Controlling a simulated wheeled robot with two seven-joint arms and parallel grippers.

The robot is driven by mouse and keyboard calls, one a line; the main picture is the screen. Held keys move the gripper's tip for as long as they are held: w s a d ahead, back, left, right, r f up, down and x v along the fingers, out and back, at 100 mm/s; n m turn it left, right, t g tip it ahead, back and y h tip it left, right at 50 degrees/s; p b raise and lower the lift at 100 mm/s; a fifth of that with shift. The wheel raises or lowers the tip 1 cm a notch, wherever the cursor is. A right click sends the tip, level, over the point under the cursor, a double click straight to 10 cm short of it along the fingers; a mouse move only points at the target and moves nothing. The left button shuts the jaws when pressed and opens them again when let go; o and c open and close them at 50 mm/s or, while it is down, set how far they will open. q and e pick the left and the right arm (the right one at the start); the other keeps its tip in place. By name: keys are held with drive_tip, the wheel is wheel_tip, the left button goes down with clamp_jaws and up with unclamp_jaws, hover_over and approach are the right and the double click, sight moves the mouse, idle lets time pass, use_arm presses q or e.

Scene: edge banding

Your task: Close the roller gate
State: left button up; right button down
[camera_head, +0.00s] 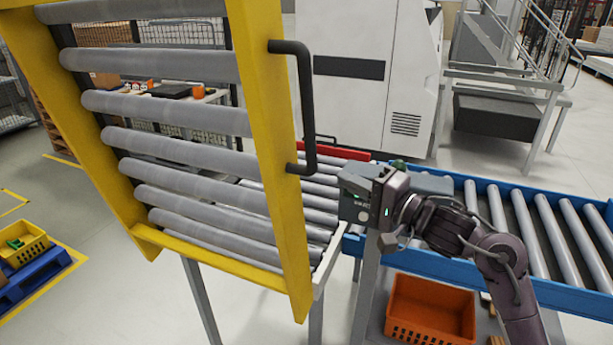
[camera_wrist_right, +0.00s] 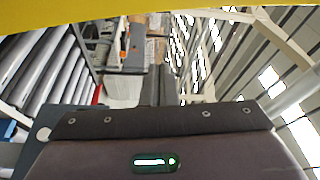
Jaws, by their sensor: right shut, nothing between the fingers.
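The roller gate (camera_head: 262,130) is a yellow frame with several grey rollers. It stands raised and steeply tilted on the left of the head view, and its yellow edge (camera_wrist_right: 60,10) crosses the top of the right wrist view. A black handle (camera_head: 307,105) is fixed to its right beam. My right gripper (camera_head: 346,190) is just right of that beam, near the handle's lower end. It is shut and empty, with a small gap to the handle in the picture; I cannot tell whether it touches the frame. My left gripper is out of view.
A blue-sided roller conveyor (camera_head: 575,300) runs to the right under my right arm. An orange crate (camera_head: 432,308) sits below it. A white machine (camera_head: 362,60) stands behind. A yellow crate (camera_head: 22,246) on a blue pallet is at the far left. Floor is open left of the gate.

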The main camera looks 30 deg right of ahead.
drive_tip(key=p+x, duration=0.3)
drive_tip(key=x, duration=0.5)
drive_tip(key=s+a, duration=0.1)
drive_tip(key=s+a+p, duration=0.1)
drive_tip(key=a, duration=0.1)
drive_tip(key=shift+s+f, duration=0.3)
drive_tip(key=shift+s, duration=0.1)
drive_tip(key=shift+f, duration=0.15)
